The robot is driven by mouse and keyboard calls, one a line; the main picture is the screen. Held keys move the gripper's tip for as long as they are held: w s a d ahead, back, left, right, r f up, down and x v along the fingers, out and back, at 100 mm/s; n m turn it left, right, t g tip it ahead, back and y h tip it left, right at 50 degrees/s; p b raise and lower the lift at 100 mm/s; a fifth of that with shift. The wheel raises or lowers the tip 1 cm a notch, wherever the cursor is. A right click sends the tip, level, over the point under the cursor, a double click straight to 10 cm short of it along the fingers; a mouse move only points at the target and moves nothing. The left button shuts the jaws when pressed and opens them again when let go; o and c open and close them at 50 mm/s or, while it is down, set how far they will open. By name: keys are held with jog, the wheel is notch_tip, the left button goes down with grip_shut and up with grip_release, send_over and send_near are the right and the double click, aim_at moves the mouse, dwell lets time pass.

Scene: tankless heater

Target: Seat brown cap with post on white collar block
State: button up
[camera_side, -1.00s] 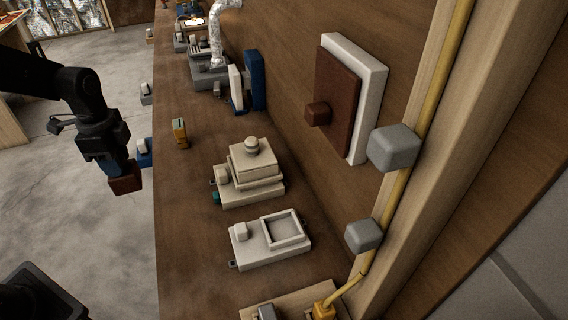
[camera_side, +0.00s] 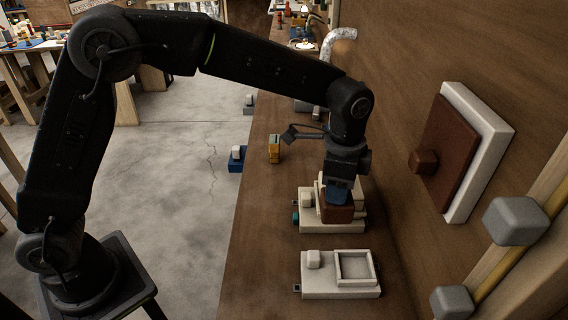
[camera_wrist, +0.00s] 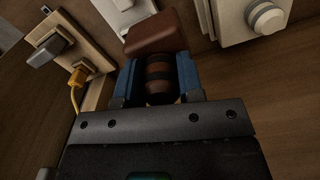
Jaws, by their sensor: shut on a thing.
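My gripper (camera_side: 338,192) is shut on the post of the brown cap (camera_side: 337,212). In the wrist view the dark banded post (camera_wrist: 160,78) sits between the two blue fingers, with the brown cap (camera_wrist: 160,32) beyond them. The white collar block (camera_side: 318,289) lies on the bench with its square collar empty, nearer the side camera than the cap. The cap is apart from it. In the wrist view a white block, cut by the top edge (camera_wrist: 122,10), is partly hidden behind the cap.
A cream stepped block (camera_side: 312,225) stands behind the cap in the side view; its knob (camera_wrist: 266,18) shows in the wrist view. A wall panel with a brown plate (camera_side: 450,150) and grey blocks (camera_side: 515,221) are at right. A yellow piece (camera_side: 274,149) stands farther back.

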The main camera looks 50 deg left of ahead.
jog(key=s+d, duration=0.1)
jog(key=d, duration=0.6)
jog(key=shift+d, duration=0.35)
send_over(352, 269)
jog(key=shift+f, duration=2.45)
jog(key=shift+f, duration=0.15)
jog(key=shift+f, duration=1.55)
jog(key=shift+f, duration=1.35)
jog(key=o, duration=1.2)
